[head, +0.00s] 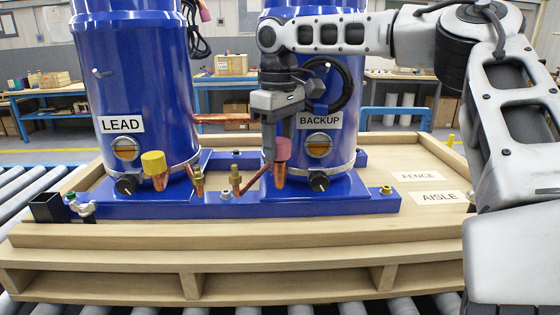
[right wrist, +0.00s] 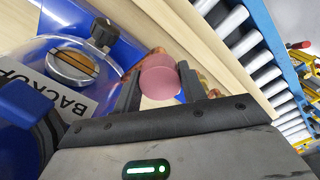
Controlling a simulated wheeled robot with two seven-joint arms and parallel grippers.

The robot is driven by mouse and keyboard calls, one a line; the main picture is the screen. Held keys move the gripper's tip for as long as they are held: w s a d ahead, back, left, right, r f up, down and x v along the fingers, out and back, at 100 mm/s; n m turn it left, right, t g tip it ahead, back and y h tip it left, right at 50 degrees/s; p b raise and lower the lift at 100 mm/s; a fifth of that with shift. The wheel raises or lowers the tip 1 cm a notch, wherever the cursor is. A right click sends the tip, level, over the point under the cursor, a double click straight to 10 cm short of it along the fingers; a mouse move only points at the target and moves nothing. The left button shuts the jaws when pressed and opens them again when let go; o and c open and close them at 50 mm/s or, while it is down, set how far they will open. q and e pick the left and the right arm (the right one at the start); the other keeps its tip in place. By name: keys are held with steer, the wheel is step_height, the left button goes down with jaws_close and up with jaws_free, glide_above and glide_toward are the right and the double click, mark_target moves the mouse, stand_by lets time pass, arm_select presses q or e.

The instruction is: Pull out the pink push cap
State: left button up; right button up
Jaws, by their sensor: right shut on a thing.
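The pink push cap (head: 283,148) sits on top of a copper stub in front of the blue BACKUP compressor (head: 335,150). In the right wrist view the pink cap (right wrist: 159,77) is between the two dark fingers. My right gripper (head: 277,148) reaches down from above and is shut on the cap. The same gripper (right wrist: 158,88) fills the lower part of the wrist view. The copper stub (head: 280,176) shows below the cap in the head view. My left gripper is not in view.
A yellow cap (head: 154,162) sits on a copper stub before the LEAD compressor (head: 135,80). Brass valves (head: 236,178) and a copper pipe (head: 225,119) lie between the compressors. The wooden pallet (head: 240,235) stands on rollers. Its right deck, with FENCE and AISLE labels, is clear.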

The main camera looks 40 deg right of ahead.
mark_target(279, 140)
steer(key=shift+r, duration=1.7)
